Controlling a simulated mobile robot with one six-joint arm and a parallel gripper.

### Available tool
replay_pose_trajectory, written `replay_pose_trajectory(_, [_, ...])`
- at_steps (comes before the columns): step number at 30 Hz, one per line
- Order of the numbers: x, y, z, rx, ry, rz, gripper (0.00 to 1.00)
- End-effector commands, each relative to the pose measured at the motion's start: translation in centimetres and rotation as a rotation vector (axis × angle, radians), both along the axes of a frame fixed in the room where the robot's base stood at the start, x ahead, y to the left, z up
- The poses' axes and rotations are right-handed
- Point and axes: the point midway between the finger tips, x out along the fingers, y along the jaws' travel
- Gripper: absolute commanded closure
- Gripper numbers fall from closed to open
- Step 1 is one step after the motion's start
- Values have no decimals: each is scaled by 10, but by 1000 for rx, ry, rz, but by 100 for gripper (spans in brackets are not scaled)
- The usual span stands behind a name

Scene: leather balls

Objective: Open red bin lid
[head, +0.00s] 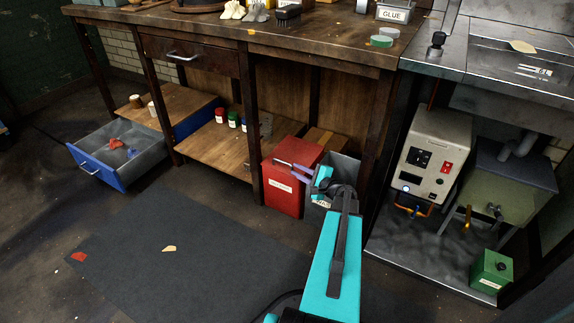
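The red bin (283,197) stands on the floor under the workbench, with a pale label on its front. Its red lid (291,152) looks closed, and a light handle bar shows near the lid's front edge. My gripper (309,175) is just right of the red bin's upper front, at about lid height. Whether it touches the bin is not clear. The fingers are small and partly covered by my teal arm, so their opening cannot be made out.
A grey open bin (345,168) stands right beside the red bin, partly behind my arm. A bench leg (253,130) rises close on the red bin's left. A blue drawer (96,168) stands pulled out at the left. The dark mat (190,260) in front is mostly clear.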

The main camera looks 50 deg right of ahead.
Motion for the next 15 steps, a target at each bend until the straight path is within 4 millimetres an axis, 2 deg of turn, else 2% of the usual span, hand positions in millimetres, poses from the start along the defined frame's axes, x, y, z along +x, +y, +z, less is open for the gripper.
replay_pose_trajectory(3, [19,-3,-6,0,-1,1,83])
replay_pose_trajectory(15, [71,-9,-17,0,-1,1,83])
